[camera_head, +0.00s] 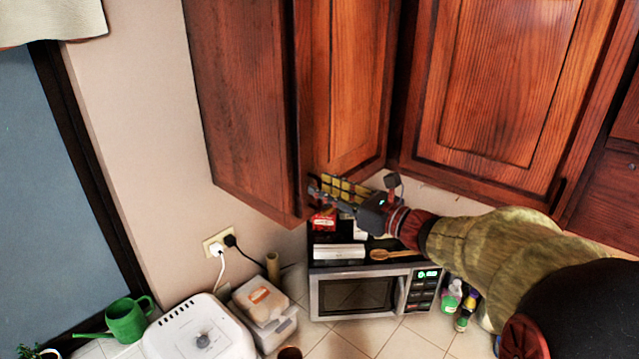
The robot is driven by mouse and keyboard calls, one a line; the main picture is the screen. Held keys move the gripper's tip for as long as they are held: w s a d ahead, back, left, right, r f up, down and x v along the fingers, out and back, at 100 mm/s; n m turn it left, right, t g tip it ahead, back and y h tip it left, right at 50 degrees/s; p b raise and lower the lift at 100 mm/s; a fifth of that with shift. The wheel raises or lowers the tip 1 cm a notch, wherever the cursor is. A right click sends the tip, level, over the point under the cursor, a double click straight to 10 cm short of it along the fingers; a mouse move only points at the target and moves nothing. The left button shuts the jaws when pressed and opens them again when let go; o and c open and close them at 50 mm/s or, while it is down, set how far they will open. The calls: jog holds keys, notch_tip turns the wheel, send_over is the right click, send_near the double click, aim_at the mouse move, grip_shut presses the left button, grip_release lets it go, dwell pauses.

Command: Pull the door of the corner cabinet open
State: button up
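Dark red-brown wall cabinets meet in a corner at the top of the head view. A cabinet door (345,85) faces right on the left cabinet, and another paneled door (490,80) is on the cabinet to its right. I cannot tell for certain which one is the corner cabinet's door. Both look closed. My gripper (328,190), with yellow and black fingers, is at the lower front edge of the left cabinet's door. Its fingertips are close to that edge, but whether they touch it or hold a handle there is unclear. The spacing between the fingers is hard to read.
A microwave (355,294) stands below my gripper, with boxes and a wooden spoon (393,254) on top. Small bottles (466,310) stand to its right. A white appliance (200,330), a container (264,303) and a green watering can (127,319) are at lower left.

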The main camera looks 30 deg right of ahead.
jog(key=shift+x, duration=1.05)
jog(key=shift+c, duration=1.4)
jog(key=c, duration=0.4)
grip_shut()
